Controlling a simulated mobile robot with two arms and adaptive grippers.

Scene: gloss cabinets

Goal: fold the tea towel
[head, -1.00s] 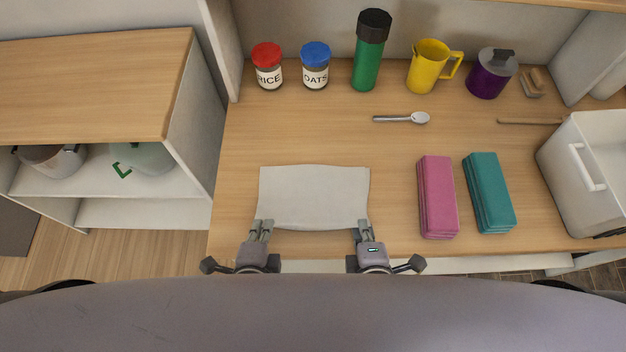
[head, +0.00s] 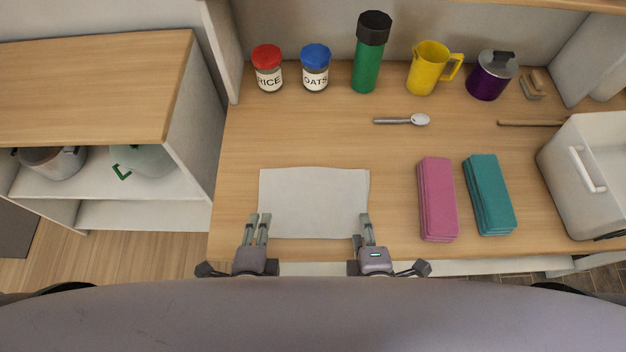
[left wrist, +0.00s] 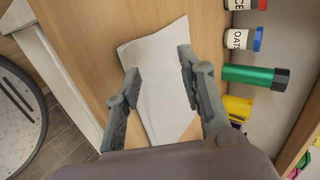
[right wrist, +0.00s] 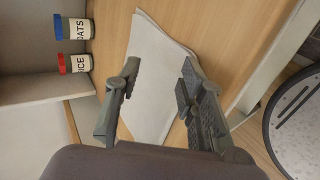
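The white tea towel (head: 313,200) lies flat on the wooden counter as a near-rectangle, with its near edge towards me. A thin second edge shows along its right side, so it looks layered there. My left gripper (head: 259,217) is at its near left corner, fingers apart and holding nothing. My right gripper (head: 362,217) is at its near right corner, also open and empty. In the left wrist view the towel (left wrist: 160,85) lies beneath and between the spread fingers. In the right wrist view the towel (right wrist: 155,80) shows likewise, with its edges slightly offset.
Folded pink (head: 437,198) and teal (head: 488,194) cloths lie to the right, before a white bin (head: 570,190). A spoon (head: 405,120), jars (head: 268,72), a green bottle (head: 367,60) and a yellow jug (head: 430,70) stand or lie further back. Counter left of the towel is clear.

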